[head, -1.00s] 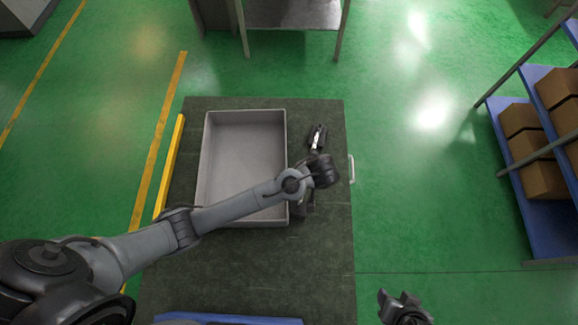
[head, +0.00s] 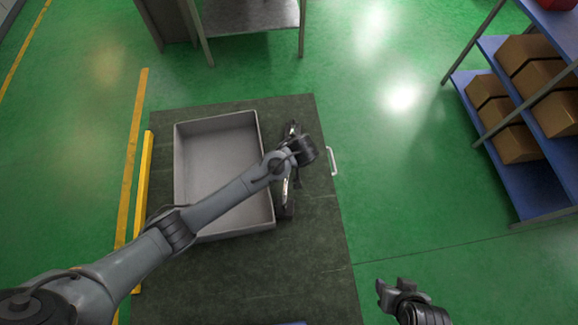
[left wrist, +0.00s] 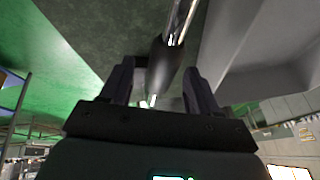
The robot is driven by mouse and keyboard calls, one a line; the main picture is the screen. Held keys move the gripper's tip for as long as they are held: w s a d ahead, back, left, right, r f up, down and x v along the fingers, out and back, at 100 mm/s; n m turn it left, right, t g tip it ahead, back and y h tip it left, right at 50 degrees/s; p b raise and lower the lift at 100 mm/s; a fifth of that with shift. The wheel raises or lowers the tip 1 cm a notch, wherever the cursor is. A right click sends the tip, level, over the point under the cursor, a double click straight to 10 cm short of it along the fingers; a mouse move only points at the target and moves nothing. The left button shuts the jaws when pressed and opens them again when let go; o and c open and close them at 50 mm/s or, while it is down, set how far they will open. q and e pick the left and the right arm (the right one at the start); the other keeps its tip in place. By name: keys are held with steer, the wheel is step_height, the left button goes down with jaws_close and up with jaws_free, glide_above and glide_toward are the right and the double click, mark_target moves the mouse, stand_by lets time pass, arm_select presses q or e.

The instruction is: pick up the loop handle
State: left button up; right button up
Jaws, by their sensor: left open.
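A long object with shiny metal rods and a dark tapered sleeve (left wrist: 166,68) shows in the left wrist view. In the head view, its shiny metal part (head: 287,186) lies beside the tray, partly under my left wrist. I cannot tell clearly which part is the loop handle. My left gripper (left wrist: 157,80) is open, with a dark finger on each side of the sleeve and gaps visible; contact is not clear. In the head view the left wrist hides its fingers. My right gripper (head: 392,288) is off the bench at the lower right, empty, its fingers seeming apart.
A grey tray (head: 180,180) stands on the dark bench (head: 265,275), left of my left gripper. A white bar handle (head: 333,161) sticks out from the bench's right edge. A blue shelf with boxes (head: 520,140) stands at right. The near bench top is clear.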

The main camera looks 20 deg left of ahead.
arm_select(q)
steer(key=shift+x, duration=1.7)
steer(key=shift+c, duration=0.2)
jaws_close()
steer(key=shift+r, duration=0.15)
